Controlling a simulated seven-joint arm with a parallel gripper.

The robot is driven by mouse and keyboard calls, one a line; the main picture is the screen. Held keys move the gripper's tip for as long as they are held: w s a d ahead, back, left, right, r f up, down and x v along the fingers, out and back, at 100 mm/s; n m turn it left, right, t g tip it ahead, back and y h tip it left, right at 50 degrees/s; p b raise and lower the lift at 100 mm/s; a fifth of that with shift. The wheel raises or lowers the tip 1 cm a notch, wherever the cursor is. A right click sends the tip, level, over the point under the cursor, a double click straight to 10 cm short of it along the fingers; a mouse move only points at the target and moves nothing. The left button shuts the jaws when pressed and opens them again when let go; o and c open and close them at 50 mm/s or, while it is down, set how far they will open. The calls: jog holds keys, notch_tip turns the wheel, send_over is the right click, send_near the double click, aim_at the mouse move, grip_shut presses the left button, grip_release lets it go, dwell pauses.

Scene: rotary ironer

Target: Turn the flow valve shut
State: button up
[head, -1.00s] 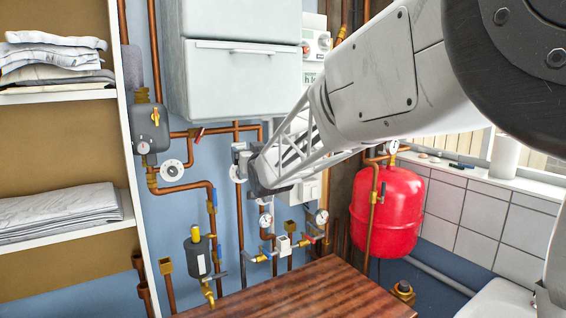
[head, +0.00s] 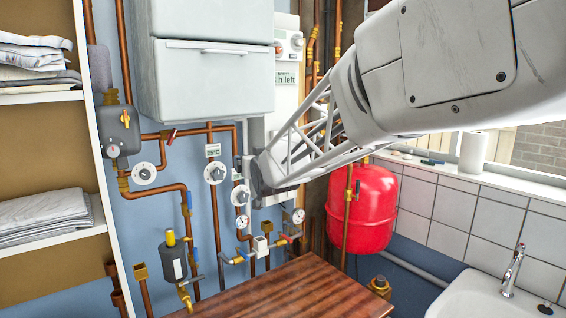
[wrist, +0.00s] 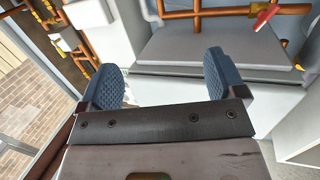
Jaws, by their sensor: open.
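Several valves sit on the copper pipes, and I cannot tell which is the flow valve. A red lever (head: 171,137) is on the upper pipe; a red handle also shows in the wrist view (wrist: 265,17). My gripper (head: 252,178) is just right of the nearest dials, with no visible contact. Its blue-padded fingers are spread and empty in the wrist view (wrist: 160,82).
A white cabinet (head: 210,75) hangs above the pipes. A red tank (head: 362,210) stands to the right. A brown wooden top (head: 285,290) lies below, with gauges and blue levers just above it. Linen shelves (head: 50,90) are at the left, a sink (head: 480,300) at the right.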

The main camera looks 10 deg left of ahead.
jog(key=shift+a, duration=0.1)
jog(key=c, duration=0.3)
jog(key=shift+w+a, duration=0.1)
jog(key=shift+a, duration=0.2)
jog(key=shift+c, duration=1.4)
jog(key=a, duration=0.4)
jog(key=a+r+m+t+y, duration=0.1)
jog(key=a, duration=0.3)
jog(key=w+a+m+y, duration=0.1)
jog(key=a, duration=0.3)
jog(key=shift+w+r+t, duration=0.1)
jog(key=shift+r+t, duration=0.1)
jog(key=shift+t, duration=0.1)
jog(key=c, duration=0.4)
jog(key=m+t+y, duration=0.2)
jog(key=m, duration=0.1)
send_near(172, 139)
jog(key=shift+x, duration=1.1)
jog(key=shift+r, duration=0.1)
jog(key=shift+x, duration=3.8)
jog(key=shift+w, duration=0.1)
